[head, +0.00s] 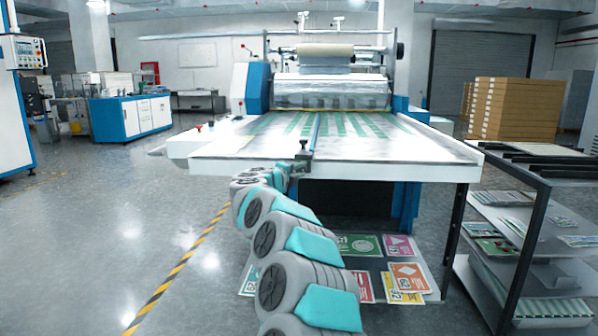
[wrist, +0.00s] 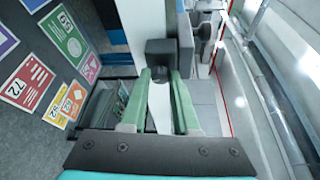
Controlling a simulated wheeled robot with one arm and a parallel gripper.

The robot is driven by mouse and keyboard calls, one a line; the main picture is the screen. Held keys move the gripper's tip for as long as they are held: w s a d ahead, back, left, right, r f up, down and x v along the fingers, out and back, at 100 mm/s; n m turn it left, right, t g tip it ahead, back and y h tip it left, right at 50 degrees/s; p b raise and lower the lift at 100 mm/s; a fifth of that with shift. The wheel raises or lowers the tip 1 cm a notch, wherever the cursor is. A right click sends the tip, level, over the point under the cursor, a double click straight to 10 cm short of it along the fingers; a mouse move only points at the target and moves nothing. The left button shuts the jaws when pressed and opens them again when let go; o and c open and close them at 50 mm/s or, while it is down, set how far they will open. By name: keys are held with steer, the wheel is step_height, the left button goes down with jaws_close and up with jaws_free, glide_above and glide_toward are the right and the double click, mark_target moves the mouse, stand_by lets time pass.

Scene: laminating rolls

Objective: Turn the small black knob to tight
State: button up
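The small black knob (wrist: 160,50) shows as a dark block at the tips of my gripper (wrist: 161,76) in the wrist view. The two green fingers stand apart, one along each side of it, and its lower part lies between the tips. I cannot tell whether they press on it. In the head view, a small black fitting (head: 304,145) sits at the front edge of the laminator's feed table (head: 400,162), at the end of a dark guide bar. My gripper is there, mostly hidden behind my arm. No tight mark is readable.
The laminator with its film roll (head: 325,50) stands behind the table. Colourful printed sheets (head: 408,278) lie on a low shelf under it. A dark rack (head: 530,220) stands close on the right. The floor on the left is open, with a striped line (head: 180,265).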

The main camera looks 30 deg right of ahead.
steer(key=o, duration=0.4)
steer(key=shift+a, duration=0.1)
steer(key=shift+s+a, duration=0.3)
steer(key=shift+a, duration=0.15)
steer(key=shift+b+v, duration=0.55)
steer(key=shift+v, duration=2.75)
